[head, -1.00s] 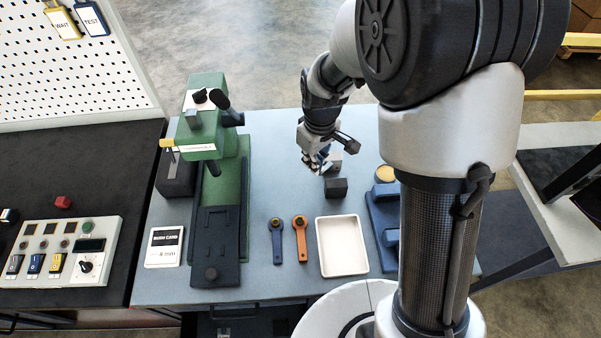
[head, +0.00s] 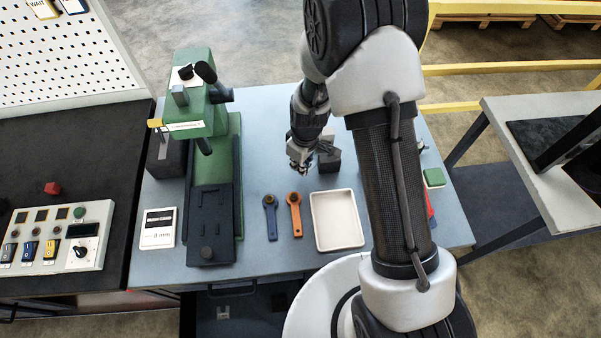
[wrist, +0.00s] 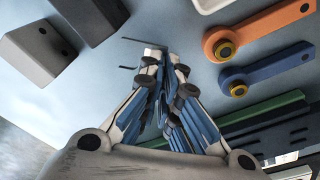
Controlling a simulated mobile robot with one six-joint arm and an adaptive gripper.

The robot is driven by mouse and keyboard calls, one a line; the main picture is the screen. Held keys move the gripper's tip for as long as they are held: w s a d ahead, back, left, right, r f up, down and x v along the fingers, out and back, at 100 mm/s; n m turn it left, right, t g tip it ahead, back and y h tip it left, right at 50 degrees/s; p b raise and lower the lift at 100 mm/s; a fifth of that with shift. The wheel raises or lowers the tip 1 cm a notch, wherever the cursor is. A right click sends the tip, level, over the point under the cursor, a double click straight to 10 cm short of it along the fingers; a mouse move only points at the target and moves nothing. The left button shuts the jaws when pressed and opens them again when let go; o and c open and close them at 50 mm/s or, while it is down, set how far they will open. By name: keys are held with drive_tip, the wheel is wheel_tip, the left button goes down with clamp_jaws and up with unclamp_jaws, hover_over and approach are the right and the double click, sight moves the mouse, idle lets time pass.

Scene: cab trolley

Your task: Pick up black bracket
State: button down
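A black block-like piece (head: 330,163), likely the black bracket, stands on the blue-grey bench top behind the white tray. In the wrist view the dark piece (wrist: 92,16) is at the upper left, cut by the frame edge. A grey block with holes (wrist: 40,50) is beside it; it also shows behind the dark piece in the head view (head: 326,142), partly covered by my arm. My gripper (head: 300,168) is just left of the dark piece, apart from it. In the wrist view its fingers (wrist: 166,62) converge with their tips close together, and nothing is seen held.
The white tray (head: 337,220) is nearer, with an orange wrench-like part (head: 294,214) and a blue one (head: 270,217) left of it. A green press (head: 207,150) stands farther left. My arm hides part of the bench's right side.

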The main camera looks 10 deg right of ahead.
sight(300, 179)
drive_tip(key=shift+f+b, duration=0.4)
drive_tip(key=shift+f, duration=1.7)
drive_tip(key=shift+f, duration=0.1)
drive_tip(key=shift+f, duration=0.15)
drive_tip(key=c, duration=1.8)
unclamp_jaws()
